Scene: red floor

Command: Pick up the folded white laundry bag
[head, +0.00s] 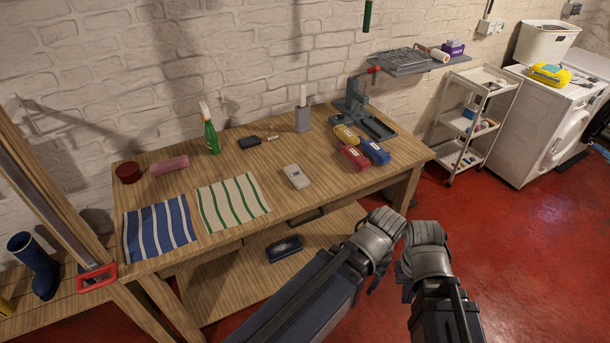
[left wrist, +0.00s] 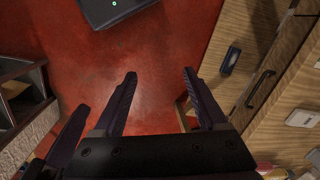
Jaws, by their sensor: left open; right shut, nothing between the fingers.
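I cannot pick out a folded white laundry bag in either view. My left gripper (left wrist: 158,77) is open and empty over the red floor in the left wrist view, in front of the workbench. In the head view its fingers are largely hidden by the wrist. My right gripper (head: 404,276) is shut and empty beside the left one, off the bench's front right corner. Both are apart from the objects on the bench.
The workbench (head: 235,168) holds a blue striped cloth (head: 158,228), a green striped cloth (head: 232,202), a green spray bottle (head: 211,138) and several small items. A white trolley (head: 476,92), a washing machine (head: 545,135) and a white basket (head: 545,43) stand right. Red floor (head: 500,240) is free.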

